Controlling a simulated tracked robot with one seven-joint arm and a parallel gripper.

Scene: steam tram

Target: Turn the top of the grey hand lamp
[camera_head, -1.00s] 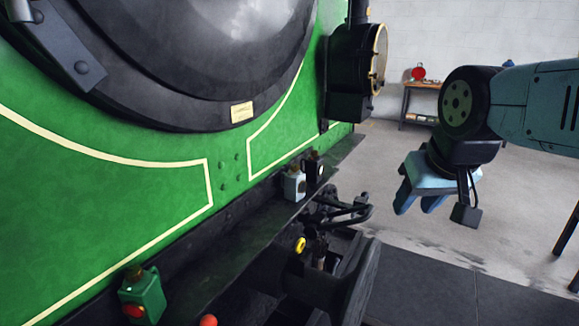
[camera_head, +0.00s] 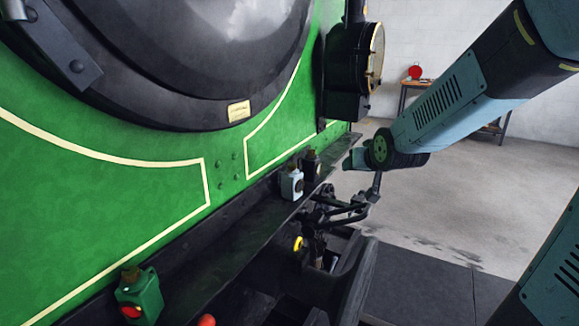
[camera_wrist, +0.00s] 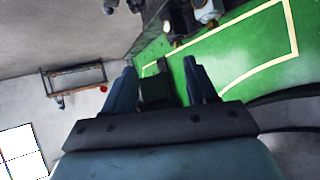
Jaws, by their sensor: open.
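The grey hand lamp (camera_head: 291,184) stands upright on the dark ledge (camera_head: 232,222) along the green tram front, with a brownish top. At the top edge of the wrist view it shows only partly as a pale shape (camera_wrist: 207,12). My gripper (camera_head: 351,160) is to the right of the lamp in the head view, apart from it, near the ledge's far end. In the wrist view, my gripper's two blue fingers (camera_wrist: 160,72) are spread with nothing held between them. The wrist partly hides the fingers in the head view.
A black hand lamp (camera_head: 312,166) stands close beside the grey one. A green hand lamp (camera_head: 140,298) with a red lens stands nearer. A large black headlamp (camera_head: 345,75) rises behind the ledge. Dark coupling parts (camera_head: 340,212) lie below. Open floor is to the right.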

